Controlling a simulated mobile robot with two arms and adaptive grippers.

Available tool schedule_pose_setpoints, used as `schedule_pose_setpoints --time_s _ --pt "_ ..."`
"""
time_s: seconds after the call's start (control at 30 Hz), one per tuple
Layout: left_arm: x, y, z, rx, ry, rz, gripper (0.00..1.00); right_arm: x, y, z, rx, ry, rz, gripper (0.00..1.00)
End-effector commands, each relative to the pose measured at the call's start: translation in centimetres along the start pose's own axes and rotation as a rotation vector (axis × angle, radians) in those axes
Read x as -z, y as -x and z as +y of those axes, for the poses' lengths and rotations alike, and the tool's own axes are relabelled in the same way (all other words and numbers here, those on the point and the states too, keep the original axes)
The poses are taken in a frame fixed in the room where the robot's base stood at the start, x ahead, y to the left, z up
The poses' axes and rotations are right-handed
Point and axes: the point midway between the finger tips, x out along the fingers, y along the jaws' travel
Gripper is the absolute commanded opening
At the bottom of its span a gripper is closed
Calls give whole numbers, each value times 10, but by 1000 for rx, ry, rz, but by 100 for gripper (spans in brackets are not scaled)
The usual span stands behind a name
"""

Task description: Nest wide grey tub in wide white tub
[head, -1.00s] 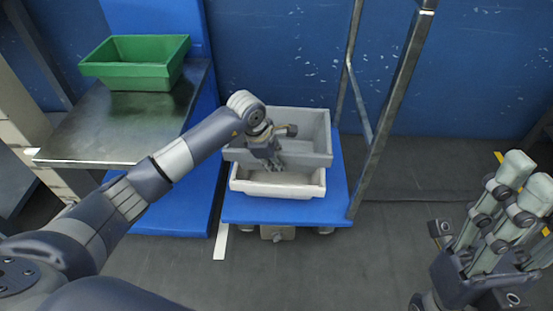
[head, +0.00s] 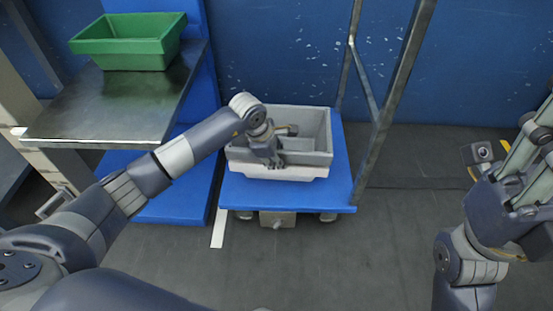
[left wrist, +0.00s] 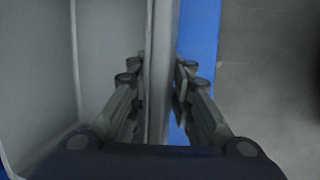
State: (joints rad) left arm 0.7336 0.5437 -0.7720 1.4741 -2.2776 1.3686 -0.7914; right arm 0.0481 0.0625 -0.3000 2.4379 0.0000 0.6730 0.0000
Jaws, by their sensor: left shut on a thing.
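The wide grey tub (head: 309,158) is level and sits low within the wide white tub (head: 300,174), whose front wall shows as a pale band beneath it. Whether the grey tub rests on the bottom of the white one is hidden. My left gripper (head: 272,161) is shut on the grey tub's near wall. In the left wrist view that wall (left wrist: 160,70) runs between the fingers (left wrist: 158,78), with the tub's inside on the left. My right gripper (head: 530,150) is at the right edge, empty and apart from the tubs, its fingertips cut off.
The white tub stands on a blue cart deck (head: 338,185) with a metal frame post (head: 395,90) on its right. A green tub (head: 128,45) stands on a metal table (head: 110,115) at the left. The floor right of the cart is clear.

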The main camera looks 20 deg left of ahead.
Motion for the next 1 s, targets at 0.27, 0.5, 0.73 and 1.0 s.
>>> schedule_pose_setpoints --time_s 0.27,0.5,0.73,1.0 --pt "10 -14 -9 18 1 23 0 1 0 0 3 1 7 40" --pt "11 -14 -9 18 2 25 45 2 0 -1 3 1 11 40" --pt "9 -12 -8 16 2 19 46 1 0 -1 3 0 7 40" --pt "7 2 -6 12 2 15 46 0 0 0 1 1 4 40"
